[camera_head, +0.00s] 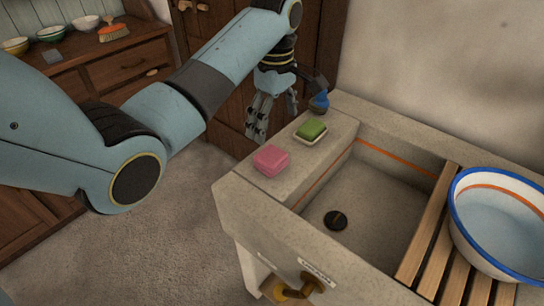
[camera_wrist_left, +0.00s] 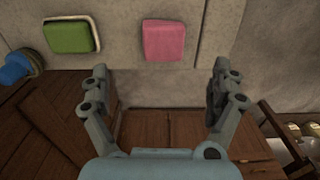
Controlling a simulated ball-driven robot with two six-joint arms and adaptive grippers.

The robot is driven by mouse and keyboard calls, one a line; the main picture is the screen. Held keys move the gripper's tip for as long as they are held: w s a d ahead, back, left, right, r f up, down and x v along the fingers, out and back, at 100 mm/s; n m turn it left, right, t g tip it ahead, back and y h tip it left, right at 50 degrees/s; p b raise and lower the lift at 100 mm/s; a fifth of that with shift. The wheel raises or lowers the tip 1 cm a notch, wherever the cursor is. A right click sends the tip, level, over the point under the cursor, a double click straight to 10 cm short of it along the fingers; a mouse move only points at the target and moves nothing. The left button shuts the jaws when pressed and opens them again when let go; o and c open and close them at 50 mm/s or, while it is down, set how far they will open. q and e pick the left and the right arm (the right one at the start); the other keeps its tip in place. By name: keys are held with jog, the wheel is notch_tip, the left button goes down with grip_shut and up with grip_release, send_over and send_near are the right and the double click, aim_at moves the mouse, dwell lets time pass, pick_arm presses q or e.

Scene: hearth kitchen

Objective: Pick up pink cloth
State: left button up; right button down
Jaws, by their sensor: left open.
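The pink cloth (camera_head: 271,160), a small folded block, lies on the near left corner of the stone sink's ledge. It also shows in the left wrist view (camera_wrist_left: 163,41), at the top middle, beyond and between my fingertips. My left gripper (camera_head: 273,118) is open and empty, past the ledge's left edge, with the cloth in front of it and to its right in the head view. Its two fingers are spread wide in the left wrist view (camera_wrist_left: 160,72) and do not touch the cloth. My right gripper is not in view.
A green block (camera_head: 311,129) on a white dish (camera_head: 312,140) sits beside the cloth, with a blue object (camera_head: 320,102) behind it. The sink basin (camera_head: 375,205) is to the right. A blue-rimmed bowl (camera_head: 490,225) stands on wooden slats (camera_head: 425,235). A wooden cabinet (camera_head: 130,62) stands behind.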

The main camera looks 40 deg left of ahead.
aim_at(272, 154)
pick_arm(q)
notch_tip(272, 154, down, 5)
jog(key=shift+s+f, duration=0.1)
jog(key=shift+f, duration=0.1)
jog(key=f, duration=0.5)
jog(key=shift+a, duration=0.35)
jog(key=shift+s, duration=0.1)
jog(key=c, duration=1.1)
jog(key=shift+r, duration=0.1)
jog(key=shift+c, duration=0.2)
